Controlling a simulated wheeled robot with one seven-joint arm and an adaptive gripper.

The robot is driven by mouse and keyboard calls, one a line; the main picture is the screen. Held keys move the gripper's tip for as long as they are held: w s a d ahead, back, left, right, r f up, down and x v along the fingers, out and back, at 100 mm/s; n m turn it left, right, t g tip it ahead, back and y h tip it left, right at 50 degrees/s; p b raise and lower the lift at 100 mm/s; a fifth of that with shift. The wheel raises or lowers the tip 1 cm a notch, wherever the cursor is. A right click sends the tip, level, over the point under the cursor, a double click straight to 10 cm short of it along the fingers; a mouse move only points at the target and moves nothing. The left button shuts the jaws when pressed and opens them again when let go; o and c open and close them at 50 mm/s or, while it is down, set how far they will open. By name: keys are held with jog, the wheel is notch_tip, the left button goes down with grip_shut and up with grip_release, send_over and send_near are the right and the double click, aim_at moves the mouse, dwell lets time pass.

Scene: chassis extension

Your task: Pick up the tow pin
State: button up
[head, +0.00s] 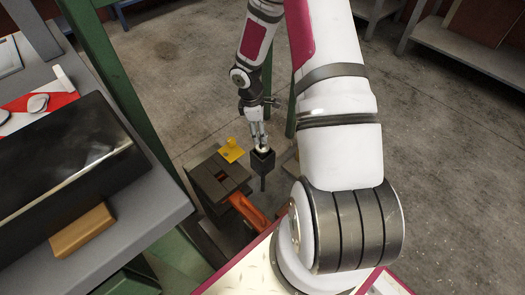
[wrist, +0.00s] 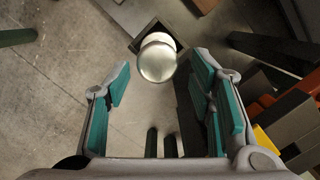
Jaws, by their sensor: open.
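The tow pin appears as a pale, shiny round knob (wrist: 156,60) in the wrist view. It stands in a dark square holder (wrist: 181,33). In the head view the small bright knob (head: 263,149) shows at the top of the dark holder (head: 263,163), just under my gripper (head: 258,138). In the wrist view my gripper (wrist: 160,80) is open, its teal-padded fingers on either side of the knob, with a gap on each side. The lower part of the pin is hidden inside the holder.
A grey block (head: 214,184) with a yellow bracket (head: 232,151) stands left of the holder, with an orange bar (head: 248,211) below. A workbench (head: 150,213) and green post (head: 113,82) are at left. Open concrete floor (head: 455,170) lies at right.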

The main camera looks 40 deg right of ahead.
aim_at(263, 152)
jog(key=f, duration=0.1)
jog(key=f+b, duration=0.1)
jog(key=f, duration=0.1)
jog(key=d+f+b, duration=0.1)
jog(key=f, duration=0.1)
jog(key=shift+s, duration=0.25)
jog(key=shift+r, duration=0.15)
grip_shut()
